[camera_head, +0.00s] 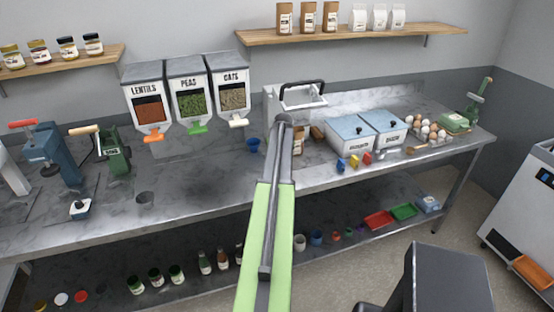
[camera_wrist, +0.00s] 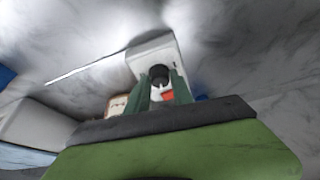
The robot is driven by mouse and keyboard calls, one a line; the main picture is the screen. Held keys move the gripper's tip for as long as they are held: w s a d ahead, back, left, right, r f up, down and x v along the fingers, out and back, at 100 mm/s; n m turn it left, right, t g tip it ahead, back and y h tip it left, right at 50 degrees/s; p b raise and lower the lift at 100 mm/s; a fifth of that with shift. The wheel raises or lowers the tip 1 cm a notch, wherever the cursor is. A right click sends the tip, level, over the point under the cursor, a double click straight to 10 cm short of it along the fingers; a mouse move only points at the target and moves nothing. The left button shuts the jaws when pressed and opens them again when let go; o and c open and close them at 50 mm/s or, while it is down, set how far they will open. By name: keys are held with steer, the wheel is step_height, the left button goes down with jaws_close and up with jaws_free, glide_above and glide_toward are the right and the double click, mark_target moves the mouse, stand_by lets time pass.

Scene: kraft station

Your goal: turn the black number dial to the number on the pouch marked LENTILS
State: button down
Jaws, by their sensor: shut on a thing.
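My gripper (camera_wrist: 162,82) shows in the wrist view, its two green fingers on either side of a round black dial (camera_wrist: 158,74) on a white box (camera_wrist: 145,57). The fingers are shut on the dial and hide its sides. A small red-orange part shows just below the dial. The dial's numbers cannot be read. In the head view my arm hides the gripper and the dial. Brown pouches (camera_head: 307,18) with pale labels stand on the right wall shelf; their print is too small to read. The word LENTILS shows on a hopper (camera_head: 149,108) of red-orange grains.
PEAS (camera_head: 193,100) and OATS (camera_head: 233,95) hoppers hang beside it. A blue cup (camera_head: 253,145) stands left of my arm. Two blue-lidded bins (camera_head: 352,131), small coloured blocks and eggs (camera_head: 432,131) stand to its right. A pale labelled thing (camera_wrist: 117,105) lies near the white box.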

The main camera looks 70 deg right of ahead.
steer(key=shift+d, duration=0.2)
steer(key=c, duration=1.1)
jaws_free()
steer(key=shift+d+f, duration=0.1)
steer(key=p+v, duration=1.6)
steer(key=v, duration=0.1)
steer(key=shift+s+a+r, duration=0.2)
steer(key=shift+a, duration=0.05)
